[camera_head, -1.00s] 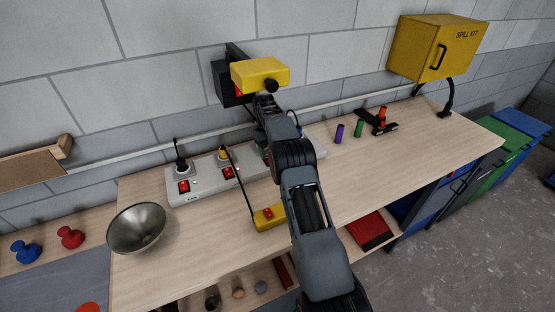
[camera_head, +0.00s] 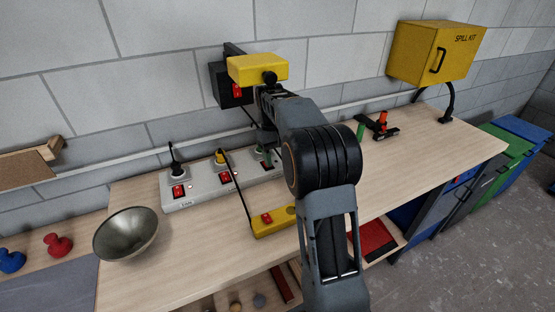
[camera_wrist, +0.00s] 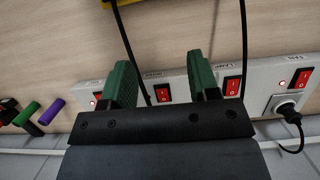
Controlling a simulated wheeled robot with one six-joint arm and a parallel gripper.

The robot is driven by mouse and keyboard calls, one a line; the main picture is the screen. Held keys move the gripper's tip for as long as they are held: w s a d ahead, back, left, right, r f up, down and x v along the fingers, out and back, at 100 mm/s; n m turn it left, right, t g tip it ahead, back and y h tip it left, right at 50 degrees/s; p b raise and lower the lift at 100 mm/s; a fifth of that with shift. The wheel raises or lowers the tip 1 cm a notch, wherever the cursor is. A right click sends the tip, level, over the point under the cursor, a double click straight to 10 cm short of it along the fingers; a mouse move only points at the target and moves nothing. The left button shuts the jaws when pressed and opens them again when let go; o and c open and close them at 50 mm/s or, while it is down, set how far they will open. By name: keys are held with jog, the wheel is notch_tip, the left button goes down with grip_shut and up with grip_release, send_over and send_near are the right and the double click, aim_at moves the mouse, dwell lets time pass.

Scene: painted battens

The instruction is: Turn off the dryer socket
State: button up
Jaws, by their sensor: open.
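A pale power strip (camera_head: 205,185) lies along the back of the bench. In the wrist view, the strip (camera_wrist: 268,80) has several red rocker switches. The one at the right end is labelled FAN (camera_wrist: 300,78); the one left of it seems to be LAMP (camera_wrist: 232,87). Another red switch (camera_wrist: 163,93) shows between my fingers; its label is too blurred to read, and I cannot read a dryer label. My gripper (camera_wrist: 162,80) has two green fingers, apart and empty, over the strip. In the head view my arm hides part of the strip's right side.
A dark plug stands in the FAN socket (camera_wrist: 287,106). Black cords cross near my fingers. A yellow switch box (camera_head: 272,221) lies in front of the strip, and a metal bowl (camera_head: 125,234) at left. Green and purple cylinders (camera_wrist: 51,111) lie beyond the strip's end.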

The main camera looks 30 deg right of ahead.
jog(key=shift+s, duration=0.15)
dwell(0.5)
jog(key=s+a+t, duration=0.3)
jog(key=s+a, duration=0.2)
jog(key=s, duration=0.5)
jog(key=s+a+t, duration=0.4)
jog(key=s+a, duration=0.1)
jog(key=s, duration=0.5)
jog(key=shift+f, duration=0.25)
